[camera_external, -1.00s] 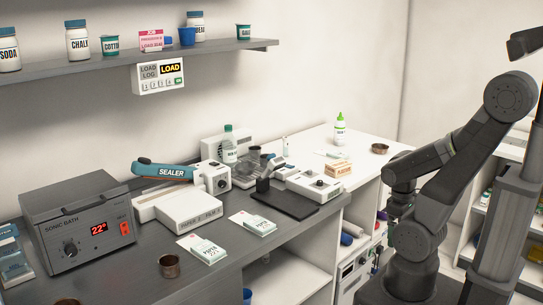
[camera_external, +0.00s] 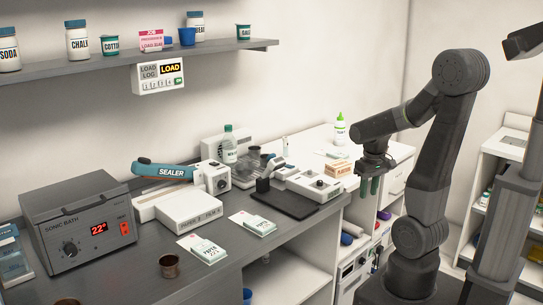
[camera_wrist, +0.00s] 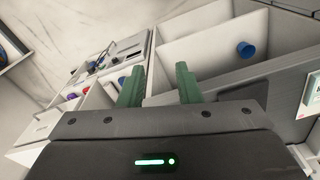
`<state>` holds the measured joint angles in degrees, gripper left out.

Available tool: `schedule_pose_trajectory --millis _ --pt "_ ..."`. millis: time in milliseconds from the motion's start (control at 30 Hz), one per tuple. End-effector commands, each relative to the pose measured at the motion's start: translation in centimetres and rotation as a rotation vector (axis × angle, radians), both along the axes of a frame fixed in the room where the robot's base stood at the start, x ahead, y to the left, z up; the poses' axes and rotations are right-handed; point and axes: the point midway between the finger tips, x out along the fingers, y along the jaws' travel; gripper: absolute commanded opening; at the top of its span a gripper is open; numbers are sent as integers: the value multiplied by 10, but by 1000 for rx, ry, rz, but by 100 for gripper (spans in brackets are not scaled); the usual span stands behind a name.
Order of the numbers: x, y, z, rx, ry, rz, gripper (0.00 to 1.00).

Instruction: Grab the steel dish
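My gripper (camera_external: 369,190) hangs pointing down in front of the counter's right part. Its two green fingers are apart with nothing between them, as the wrist view also shows (camera_wrist: 158,78). A small round brownish metal dish (camera_external: 169,266) stands on the dark counter at the front, far left of my gripper. A similar one (camera_external: 66,301) is cut off by the bottom edge. I cannot tell which is the steel dish. A further metal dish on the white counter, seen earlier, is now hidden behind my arm. No dish is clear in the wrist view.
The sonic bath (camera_external: 80,225), sealer (camera_external: 165,171), paper packs (camera_external: 202,248) and a dark pad (camera_external: 284,203) crowd the counter. A green-capped bottle (camera_external: 340,132) stands near my arm. A blue cup (camera_wrist: 245,48) sits in an open compartment below.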

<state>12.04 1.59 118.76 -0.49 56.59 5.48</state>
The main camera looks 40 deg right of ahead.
Motion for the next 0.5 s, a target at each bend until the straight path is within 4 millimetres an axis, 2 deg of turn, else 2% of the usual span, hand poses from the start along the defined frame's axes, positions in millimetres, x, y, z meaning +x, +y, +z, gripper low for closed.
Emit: schedule_pose_trajectory --millis 33,167,200,367,500 --pt "26 -18 10 -1 -19 -64 31" --pt "85 -68 30 -7 -76 -219 31" --pt "102 -86 36 -9 -94 -266 31" --pt "158 -167 51 -19 -166 -457 31" --pt "191 -249 58 -31 -231 -621 31"
